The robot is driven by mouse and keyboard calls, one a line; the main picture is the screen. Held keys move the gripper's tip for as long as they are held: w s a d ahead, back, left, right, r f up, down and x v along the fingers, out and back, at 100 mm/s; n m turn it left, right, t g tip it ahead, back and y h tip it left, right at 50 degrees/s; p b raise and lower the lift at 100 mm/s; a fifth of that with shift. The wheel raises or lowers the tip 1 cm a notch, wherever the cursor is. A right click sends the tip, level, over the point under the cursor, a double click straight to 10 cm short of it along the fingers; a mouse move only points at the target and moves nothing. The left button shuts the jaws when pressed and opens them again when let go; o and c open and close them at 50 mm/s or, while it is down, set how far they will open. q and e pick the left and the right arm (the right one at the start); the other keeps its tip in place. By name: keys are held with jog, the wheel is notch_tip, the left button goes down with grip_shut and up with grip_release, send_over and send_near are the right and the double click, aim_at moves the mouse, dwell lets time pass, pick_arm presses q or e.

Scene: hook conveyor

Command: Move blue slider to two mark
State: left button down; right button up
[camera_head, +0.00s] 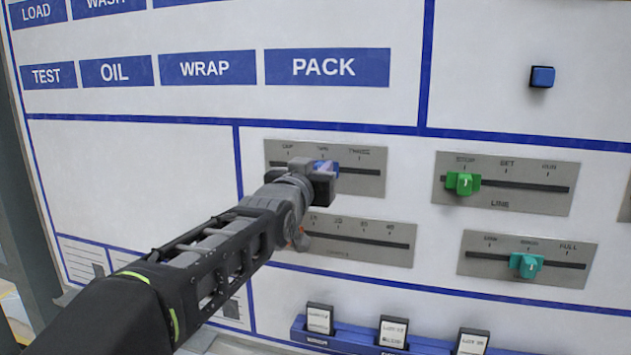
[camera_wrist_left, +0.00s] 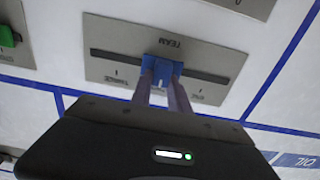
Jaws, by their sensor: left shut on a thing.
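The blue slider (camera_head: 327,166) is on the slot of the upper left slider plate (camera_head: 372,183), close below the middle mark, which appears to read TWO; the ends of the row appear to be ONE and THREE. My left gripper (camera_head: 321,180) is at the slider and covers part of it. In the left wrist view the blue slider (camera_wrist_left: 163,70) is near the middle of its slot, and the two fingers of my left gripper (camera_wrist_left: 163,82) are shut on it. The middle mark is hidden there by the fingers. My right gripper is not in view.
A green slider (camera_head: 463,184) and a teal slider (camera_head: 526,265) sit on plates to the right. An orange knob (camera_head: 301,240) on the plate below is partly behind my arm. A blue button (camera_head: 542,76) is at upper right. Several labelled blocks stand on a blue rail (camera_head: 352,340) below.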

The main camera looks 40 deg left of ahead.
pick_arm(q)
jog(key=shift+a, duration=0.25)
jog(key=c, duration=1.4)
grip_release()
jog(key=shift+d, duration=0.15)
jog(key=shift+c, duration=0.2)
jog(key=shift+o, duration=1)
jog(key=shift+s, duration=0.1)
jog(key=shift+s+d, duration=0.1)
jog(key=shift+s, duration=0.15)
jog(key=b+v, duration=0.2)
jog(key=v, duration=0.5)
jog(key=shift+b, duration=0.35)
